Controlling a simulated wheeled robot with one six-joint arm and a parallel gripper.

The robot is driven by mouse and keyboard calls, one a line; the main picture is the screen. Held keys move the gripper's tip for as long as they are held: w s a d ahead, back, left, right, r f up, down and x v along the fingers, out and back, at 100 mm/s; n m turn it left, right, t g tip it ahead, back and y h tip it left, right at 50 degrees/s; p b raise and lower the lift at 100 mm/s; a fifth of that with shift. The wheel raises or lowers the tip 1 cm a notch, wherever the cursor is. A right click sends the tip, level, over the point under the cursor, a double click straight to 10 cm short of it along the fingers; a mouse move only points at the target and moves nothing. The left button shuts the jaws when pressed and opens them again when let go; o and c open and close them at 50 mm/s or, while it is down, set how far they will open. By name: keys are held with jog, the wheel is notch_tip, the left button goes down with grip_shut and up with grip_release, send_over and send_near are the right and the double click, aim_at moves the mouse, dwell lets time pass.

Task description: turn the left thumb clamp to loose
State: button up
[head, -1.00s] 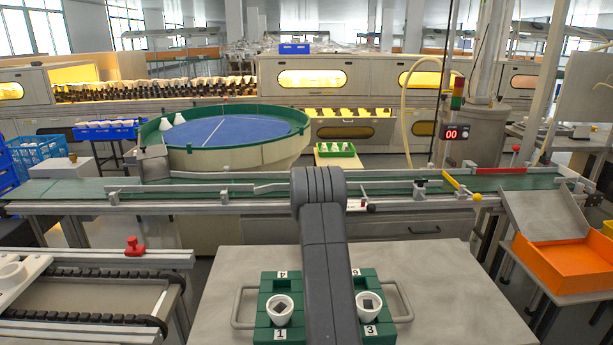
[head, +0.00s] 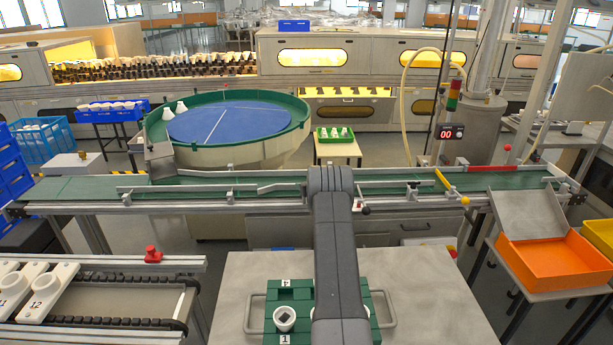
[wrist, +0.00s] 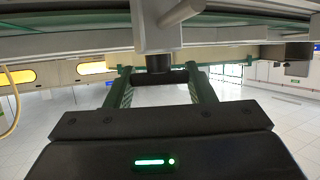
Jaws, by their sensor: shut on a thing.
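The left thumb clamp shows in the wrist view as a black knob (wrist: 158,64) under a pale grey block (wrist: 153,28), with a dark crosspiece (wrist: 176,77) just by it. My gripper (wrist: 159,74) has its two green fingers on either side of the crosspiece and is shut on the clamp. In the head view my dark arm reaches over to the conveyor's near rail and hides the gripper and the held clamp. Whether the clamp is tight or loose cannot be told.
The green conveyor (head: 240,195) runs across, with a small dark-and-red fitting (head: 361,207) right of my arm. A yellow bar (head: 444,181) and red strip lie further right. A green nest block (head: 292,298) sits below my arm. An orange bin (head: 545,265) stands at right.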

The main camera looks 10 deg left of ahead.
jog(key=shift+w+r+n+g+y+p, duration=0.2)
jog(key=shift+r+n+g+y+p, duration=0.45)
jog(key=shift+p, duration=0.9)
jog(key=shift+f+n+g+y, duration=0.4)
jog(key=shift+n+g+y, duration=0.15)
jog(key=shift+n, duration=0.2)
jog(key=n+g+y+b, duration=0.1)
jog(key=n+g+b, duration=0.1)
jog(key=b, duration=0.2)
jog(key=shift+f, duration=0.2)
jog(key=shift+n+b, duration=0.3)
jog(key=shift+b, duration=0.25)
jog(key=shift+s+r+n+g+y+b, duration=0.15)
jog(key=shift+n+g+y+b, duration=0.25)
jog(key=shift+g+b, duration=0.55)
jog(key=o, duration=1)
jog(key=shift+d, duration=0.1)
